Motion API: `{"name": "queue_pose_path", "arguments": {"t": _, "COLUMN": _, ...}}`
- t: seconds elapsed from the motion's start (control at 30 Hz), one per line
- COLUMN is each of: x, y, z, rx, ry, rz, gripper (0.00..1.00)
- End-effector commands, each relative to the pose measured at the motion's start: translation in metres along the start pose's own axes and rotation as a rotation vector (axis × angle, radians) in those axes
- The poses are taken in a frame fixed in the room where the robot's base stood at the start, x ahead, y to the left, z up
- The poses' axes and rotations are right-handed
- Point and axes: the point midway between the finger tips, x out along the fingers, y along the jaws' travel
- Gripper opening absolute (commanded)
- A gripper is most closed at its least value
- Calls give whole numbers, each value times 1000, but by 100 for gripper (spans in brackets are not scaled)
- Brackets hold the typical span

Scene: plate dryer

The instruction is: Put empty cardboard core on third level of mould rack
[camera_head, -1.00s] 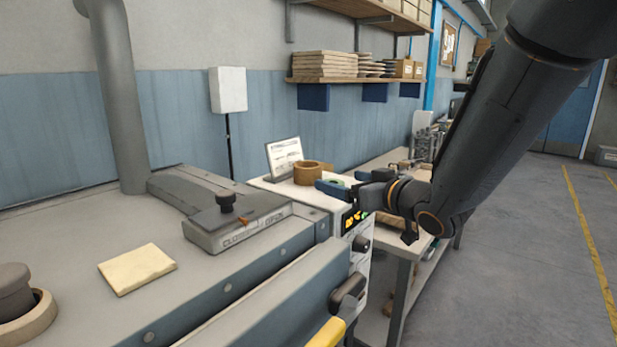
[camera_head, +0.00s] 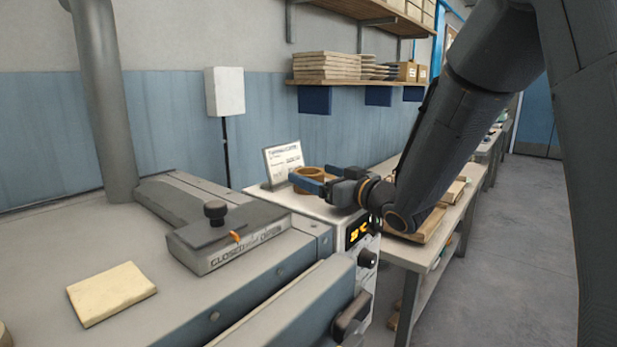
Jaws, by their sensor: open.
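A brown cardboard core (camera_head: 301,187), a short ring, stands on the white top of the control cabinet (camera_head: 267,195), in front of a small sign. My gripper (camera_head: 316,178) is open at the core, with its blue-tipped fingers pointing left. The near finger crosses in front of the core and hides part of it. I cannot tell whether the fingers touch it. No mould rack can be made out in this view.
A grey machine with a closed/open slide (camera_head: 230,243) and a pale cloth (camera_head: 110,292) fills the left front. The sign (camera_head: 284,160) stands close behind the core. A workbench with wooden boards (camera_head: 426,230) is at right. A wall shelf (camera_head: 355,82) hangs above.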

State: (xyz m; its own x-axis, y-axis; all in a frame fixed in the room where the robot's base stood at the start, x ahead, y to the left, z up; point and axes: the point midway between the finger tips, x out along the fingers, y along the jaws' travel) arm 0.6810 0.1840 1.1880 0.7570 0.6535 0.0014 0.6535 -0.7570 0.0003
Motion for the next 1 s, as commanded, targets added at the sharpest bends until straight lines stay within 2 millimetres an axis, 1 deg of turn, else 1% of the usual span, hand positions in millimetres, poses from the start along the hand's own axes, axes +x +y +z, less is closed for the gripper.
{"name": "queue_pose_path", "arguments": {"t": 0.1, "x": 10, "y": -2, "z": 0, "rx": -1, "ry": -1, "rz": -2, "gripper": 83}}
{"name": "queue_pose_path", "arguments": {"t": 0.33, "x": 12, "y": -1, "z": 1, "rx": 0, "ry": -1, "rz": -1, "gripper": 83}}
{"name": "queue_pose_path", "arguments": {"t": 0.37, "x": 12, "y": -1, "z": 1, "rx": 0, "ry": -1, "rz": -1, "gripper": 81}}
{"name": "queue_pose_path", "arguments": {"t": 0.6, "x": 11, "y": -1, "z": 1, "rx": 0, "ry": -1, "rz": -1, "gripper": 41}}
{"name": "queue_pose_path", "arguments": {"t": 0.67, "x": 11, "y": -1, "z": 1, "rx": 0, "ry": -1, "rz": -1, "gripper": 36}}
{"name": "queue_pose_path", "arguments": {"t": 0.87, "x": 11, "y": -1, "z": 0, "rx": 0, "ry": -1, "rz": -1, "gripper": 36}}
{"name": "queue_pose_path", "arguments": {"t": 1.0, "x": 12, "y": -1, "z": -11, "rx": -2, "ry": 1, "rz": -1, "gripper": 36}}
